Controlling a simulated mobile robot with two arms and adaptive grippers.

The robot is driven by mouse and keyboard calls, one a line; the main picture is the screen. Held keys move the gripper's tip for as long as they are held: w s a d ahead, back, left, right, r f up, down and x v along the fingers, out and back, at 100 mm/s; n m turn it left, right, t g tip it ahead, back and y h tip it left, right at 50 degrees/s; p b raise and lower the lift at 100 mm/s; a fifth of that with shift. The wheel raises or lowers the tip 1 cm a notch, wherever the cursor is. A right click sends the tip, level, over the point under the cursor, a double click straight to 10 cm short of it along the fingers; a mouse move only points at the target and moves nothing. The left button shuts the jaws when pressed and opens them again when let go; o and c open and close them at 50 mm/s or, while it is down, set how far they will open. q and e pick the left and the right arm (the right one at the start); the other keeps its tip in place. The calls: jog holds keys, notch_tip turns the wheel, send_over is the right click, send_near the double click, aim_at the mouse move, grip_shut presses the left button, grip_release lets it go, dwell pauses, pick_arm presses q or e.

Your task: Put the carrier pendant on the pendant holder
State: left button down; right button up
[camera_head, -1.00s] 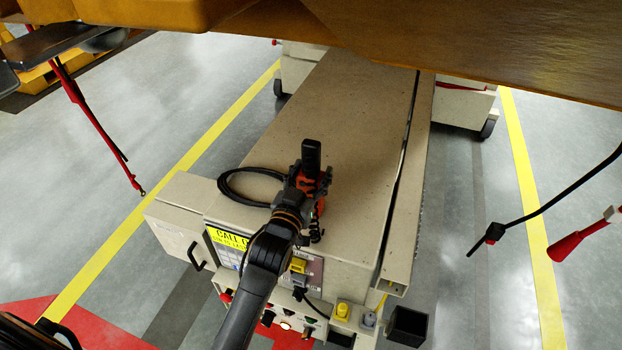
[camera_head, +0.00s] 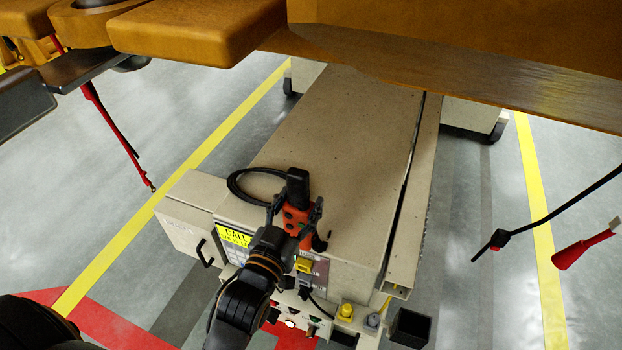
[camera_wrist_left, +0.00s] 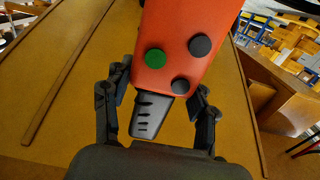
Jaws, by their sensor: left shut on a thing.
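The carrier pendant (camera_head: 297,217) is an orange-red handset with a black end. My left gripper (camera_head: 294,206) is shut on it and holds it over the near end of the beige carrier (camera_head: 345,130). In the left wrist view the pendant (camera_wrist_left: 186,38) shows a green button and several grey ones, with its dark ribbed end between the two fingers (camera_wrist_left: 158,98). A black open-topped box (camera_head: 408,327) at the carrier's front right looks like the pendant holder; it appears empty. My right gripper is not in view.
A black cable (camera_head: 240,180) lies looped on the carrier top. The front panel has a yellow sign (camera_head: 234,237), lamps and yellow and grey knobs (camera_head: 346,311). A brown overhead structure (camera_head: 450,70) crosses the top. Red and black parts hang at both sides.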

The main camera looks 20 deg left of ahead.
aim_at(295, 191)
pick_arm(q)
jog(key=s, duration=0.5)
jog(key=shift+s+a+r, duration=0.1)
jog(key=shift+s, duration=0.3)
jog(key=shift+s+r, duration=0.15)
jog(key=shift+r+p, duration=0.5)
jog(key=shift+p, duration=0.2)
jog(key=shift+r+p, duration=0.65)
jog(key=shift+p, duration=0.1)
jog(key=shift+r+p, duration=1.25)
jog(key=shift+p, duration=0.2)
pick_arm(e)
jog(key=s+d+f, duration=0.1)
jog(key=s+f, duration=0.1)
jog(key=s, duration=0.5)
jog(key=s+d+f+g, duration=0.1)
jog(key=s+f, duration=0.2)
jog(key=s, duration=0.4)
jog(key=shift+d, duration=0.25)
